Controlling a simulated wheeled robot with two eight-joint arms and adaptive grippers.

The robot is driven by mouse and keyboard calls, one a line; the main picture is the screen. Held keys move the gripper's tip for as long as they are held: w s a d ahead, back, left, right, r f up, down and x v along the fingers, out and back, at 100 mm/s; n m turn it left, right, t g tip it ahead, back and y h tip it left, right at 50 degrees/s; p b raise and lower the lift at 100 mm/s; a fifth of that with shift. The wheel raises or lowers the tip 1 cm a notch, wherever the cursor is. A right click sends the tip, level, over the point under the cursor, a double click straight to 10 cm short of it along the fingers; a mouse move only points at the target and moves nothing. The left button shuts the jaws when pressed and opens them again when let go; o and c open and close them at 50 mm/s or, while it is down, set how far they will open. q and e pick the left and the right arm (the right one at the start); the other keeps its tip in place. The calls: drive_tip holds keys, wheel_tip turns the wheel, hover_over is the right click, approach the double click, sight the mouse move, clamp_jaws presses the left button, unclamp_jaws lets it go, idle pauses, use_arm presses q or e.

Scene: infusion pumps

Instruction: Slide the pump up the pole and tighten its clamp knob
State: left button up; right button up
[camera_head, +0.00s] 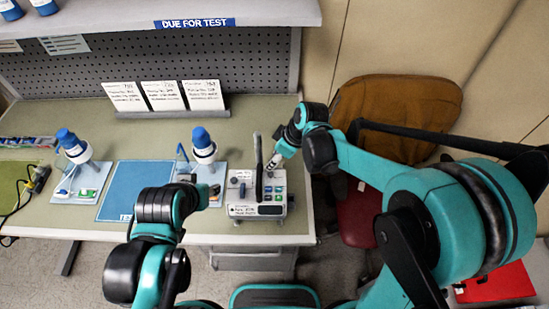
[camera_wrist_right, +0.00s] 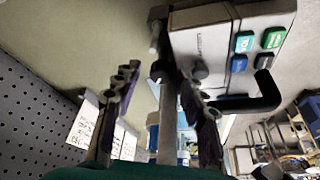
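The white pump (camera_head: 257,208), with green and blue buttons, sits low on a short upright pole (camera_head: 258,155) at the workbench's right end. In the right wrist view the pump (camera_wrist_right: 215,45) fills the upper right, with a black curved handle (camera_wrist_right: 262,102). The pole (camera_wrist_right: 167,125) shows there between my fingers. A small dark knob-like part (camera_wrist_right: 158,70) lies beside the pump's edge. My right gripper (camera_wrist_right: 160,100) is open, fingers apart; it is also beside the pole in the head view (camera_head: 273,163). My left gripper (camera_head: 190,178) is left of the pump; its fingers are mostly hidden.
Two blue-capped bottles (camera_head: 72,145) (camera_head: 203,147) stand on the bench near smaller devices on pale blue mats. A blue mat (camera_head: 135,188) lies between them. Cards (camera_head: 163,96) stand at the back.

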drive_tip(key=v, duration=0.8)
idle(0.7)
